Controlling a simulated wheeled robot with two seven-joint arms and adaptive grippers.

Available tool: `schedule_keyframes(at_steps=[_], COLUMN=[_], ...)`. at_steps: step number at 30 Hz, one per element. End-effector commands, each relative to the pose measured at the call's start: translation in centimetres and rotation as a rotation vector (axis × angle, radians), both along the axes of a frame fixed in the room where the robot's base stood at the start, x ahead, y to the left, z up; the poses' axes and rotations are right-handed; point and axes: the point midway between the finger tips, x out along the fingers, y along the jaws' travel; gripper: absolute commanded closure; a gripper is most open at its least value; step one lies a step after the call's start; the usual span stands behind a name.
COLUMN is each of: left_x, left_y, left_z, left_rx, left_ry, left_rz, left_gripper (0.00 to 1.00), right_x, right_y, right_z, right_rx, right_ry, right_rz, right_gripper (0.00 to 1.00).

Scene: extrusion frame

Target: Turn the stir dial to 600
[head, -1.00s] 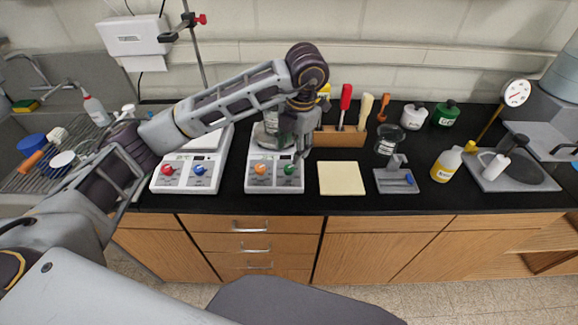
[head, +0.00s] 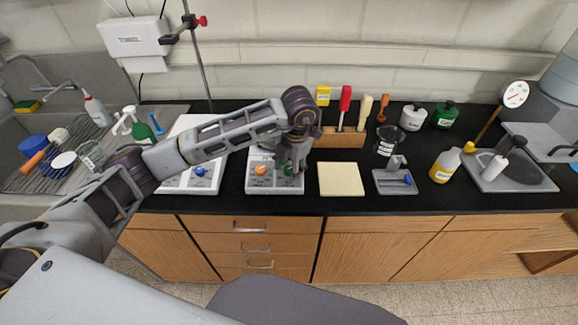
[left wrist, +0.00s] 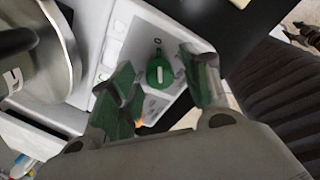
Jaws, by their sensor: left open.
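The right-hand stirrer plate (head: 275,184) has an orange dial (head: 260,169) and a green dial (head: 289,171) on its front panel. My left gripper (head: 292,166) is low over the green dial and partly hides it in the head view. In the left wrist view, the green dial (left wrist: 159,70) with a white pointer mark lies between and slightly beyond the two open fingers (left wrist: 160,72). A gap shows on both sides of it. The scale numbers are too small to read. My right gripper is not in view.
The left-hand plate, with a blue dial (head: 200,171), lies partly under my arm. A yellow pad (head: 341,179) is to the right, and a tool block (head: 338,139) behind.

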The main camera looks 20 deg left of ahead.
Motion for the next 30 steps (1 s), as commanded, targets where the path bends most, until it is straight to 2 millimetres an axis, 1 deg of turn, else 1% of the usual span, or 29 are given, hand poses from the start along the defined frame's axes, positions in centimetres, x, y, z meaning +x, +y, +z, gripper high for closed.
schedule_keyframes(at_steps=[9, 18, 20, 30], left_x=[0.01, 0.01, 0.01, 0.03], left_y=[0.04, 0.04, 0.04, 0.03], left_z=[-0.19, -0.17, -0.17, -0.19], left_rx=[0.000, 0.000, 0.000, 0.005], left_ry=[0.000, 0.001, 0.001, 0.001], left_rz=[0.000, 0.001, 0.001, -0.022], left_gripper=[0.53, 0.91, 0.98, 0.98], right_x=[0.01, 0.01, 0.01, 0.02], right_y=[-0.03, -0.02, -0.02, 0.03], right_z=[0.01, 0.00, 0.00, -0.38], right_rx=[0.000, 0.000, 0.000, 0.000], right_ry=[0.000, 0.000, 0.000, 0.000], right_rz=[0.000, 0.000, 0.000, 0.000], right_gripper=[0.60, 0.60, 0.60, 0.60])
